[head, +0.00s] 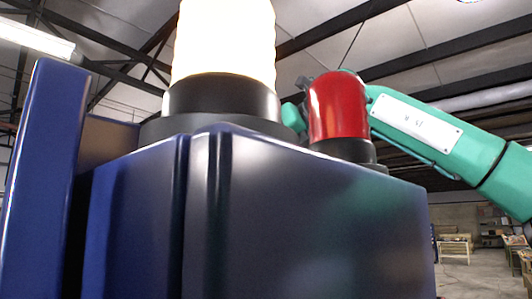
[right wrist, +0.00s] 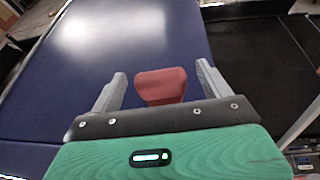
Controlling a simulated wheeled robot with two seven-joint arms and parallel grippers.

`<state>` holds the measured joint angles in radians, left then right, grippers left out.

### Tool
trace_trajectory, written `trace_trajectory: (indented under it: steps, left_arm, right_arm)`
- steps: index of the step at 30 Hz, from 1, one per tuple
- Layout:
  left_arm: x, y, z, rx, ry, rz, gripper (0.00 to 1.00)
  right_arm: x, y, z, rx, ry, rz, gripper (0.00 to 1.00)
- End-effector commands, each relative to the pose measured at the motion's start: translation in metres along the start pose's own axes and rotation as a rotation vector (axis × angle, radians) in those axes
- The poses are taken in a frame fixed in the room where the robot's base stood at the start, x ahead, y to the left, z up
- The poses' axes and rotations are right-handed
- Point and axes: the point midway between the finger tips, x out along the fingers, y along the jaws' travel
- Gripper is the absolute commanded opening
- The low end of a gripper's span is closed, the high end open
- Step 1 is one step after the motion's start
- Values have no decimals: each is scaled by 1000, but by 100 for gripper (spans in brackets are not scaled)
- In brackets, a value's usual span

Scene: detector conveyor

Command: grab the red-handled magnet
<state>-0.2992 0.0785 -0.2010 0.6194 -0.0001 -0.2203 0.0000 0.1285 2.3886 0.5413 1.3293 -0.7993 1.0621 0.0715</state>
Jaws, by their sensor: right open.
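A red handle (right wrist: 160,85), which looks like that of the magnet, shows in the right wrist view against a dark blue surface. My right gripper (right wrist: 162,72) is open, with one grey finger on each side of the red handle. Gaps show between the fingers and the handle, and I see no contact. The lower part of the handle is hidden by the dark front edge of the gripper. The head view does not show the right gripper, and my left gripper is in neither view.
In the head view a dark blue cabinet (head: 310,230) fills the front. A lit white lamp (head: 223,40) and a red cylinder on a black base (head: 338,108) stand on top. My teal arm passes by the red cylinder. A black belt-like surface (right wrist: 262,55) lies right in the wrist view.

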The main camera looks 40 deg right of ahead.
Motion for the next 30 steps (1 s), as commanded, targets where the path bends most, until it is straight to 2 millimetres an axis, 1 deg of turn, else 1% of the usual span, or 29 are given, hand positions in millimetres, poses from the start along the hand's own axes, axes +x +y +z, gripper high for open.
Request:
trace_trajectory:
  steps: [1,3,6,13,17,18,20,21,22,30]
  left_arm:
    - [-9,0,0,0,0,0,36]
    - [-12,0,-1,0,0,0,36]
    - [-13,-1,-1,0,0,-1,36]
    - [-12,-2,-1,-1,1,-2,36]
    - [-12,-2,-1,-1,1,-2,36]
    - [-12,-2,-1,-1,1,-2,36]
    - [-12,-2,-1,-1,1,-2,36]
    - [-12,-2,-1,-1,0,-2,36]
    - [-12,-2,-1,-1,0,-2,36]
    - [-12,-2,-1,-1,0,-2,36]
  right_arm:
    - [7,0,3,-1,5,1,80]
    - [16,-1,2,0,3,0,80]
    - [22,0,1,1,1,0,80]
    - [23,0,0,1,-1,-1,80]
    - [23,0,0,1,0,-1,54]
    - [23,0,0,1,0,-1,47]
    - [23,0,0,1,0,-1,35]
    - [23,0,0,1,0,-1,27]
    - [23,0,0,1,0,-1,23]
    - [23,0,1,0,0,-1,23]
